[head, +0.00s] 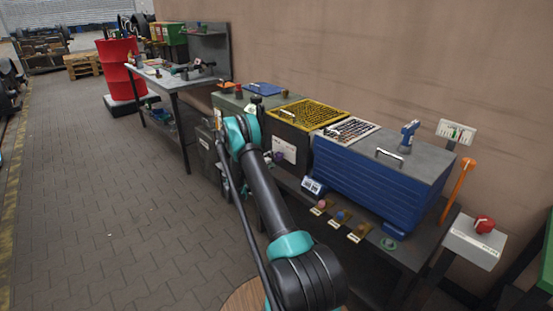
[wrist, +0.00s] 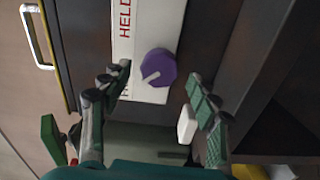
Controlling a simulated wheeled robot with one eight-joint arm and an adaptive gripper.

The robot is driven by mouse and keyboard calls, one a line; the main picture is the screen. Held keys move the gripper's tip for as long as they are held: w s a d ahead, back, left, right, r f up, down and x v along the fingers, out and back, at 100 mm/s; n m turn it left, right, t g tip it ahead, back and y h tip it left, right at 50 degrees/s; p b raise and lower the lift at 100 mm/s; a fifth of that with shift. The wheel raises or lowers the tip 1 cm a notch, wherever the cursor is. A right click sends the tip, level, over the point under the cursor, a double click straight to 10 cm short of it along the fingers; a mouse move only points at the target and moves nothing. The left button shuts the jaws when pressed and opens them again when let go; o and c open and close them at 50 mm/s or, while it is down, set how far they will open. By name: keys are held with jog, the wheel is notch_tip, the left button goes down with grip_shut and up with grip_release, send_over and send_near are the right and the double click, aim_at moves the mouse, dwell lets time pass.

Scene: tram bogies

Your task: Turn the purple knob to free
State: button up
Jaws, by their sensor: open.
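The purple knob (wrist: 158,67) sits on a white label plate (wrist: 150,22) on a dark panel. It has a faceted rim and a pale pointer line running toward the lower left in the wrist view. Red text reading HELD is on the plate; a second piece of text is mostly covered by a finger. The knob also shows small in the head view (head: 279,157), right of my wrist. My gripper (wrist: 159,88) is open, with one finger on each side of the knob and visible gaps to it.
The floor (head: 90,210) at left is clear.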

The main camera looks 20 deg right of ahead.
jog(key=v, duration=0.7)
jog(key=shift+a, duration=0.25)
jog(key=shift+s, duration=0.1)
jog(key=shift+r, duration=0.2)
jog(key=s+a+r+m+g+y, duration=0.1)
jog(key=s+r+y, duration=0.4)
jog(key=s, duration=0.4)
jog(key=s+r+m+g+y, duration=0.1)
jog(key=s+r+y, duration=0.3)
jog(key=s+r, duration=0.45)
jog(key=s+a+f+y, duration=0.1)
jog(key=s+a, duration=0.3)
jog(key=s, duration=0.6)
jog(key=s+a+f+y, duration=0.1)
jog(key=s+a+y, duration=0.3)
jog(key=s, duration=0.6)
jog(key=s+a+f+m+y, duration=0.1)
jog(key=s+a+y, duration=0.2)
jog(key=s, duration=0.7)
jog(key=shift+a, duration=1.1)
jog(key=shift+s+f, duration=0.1)
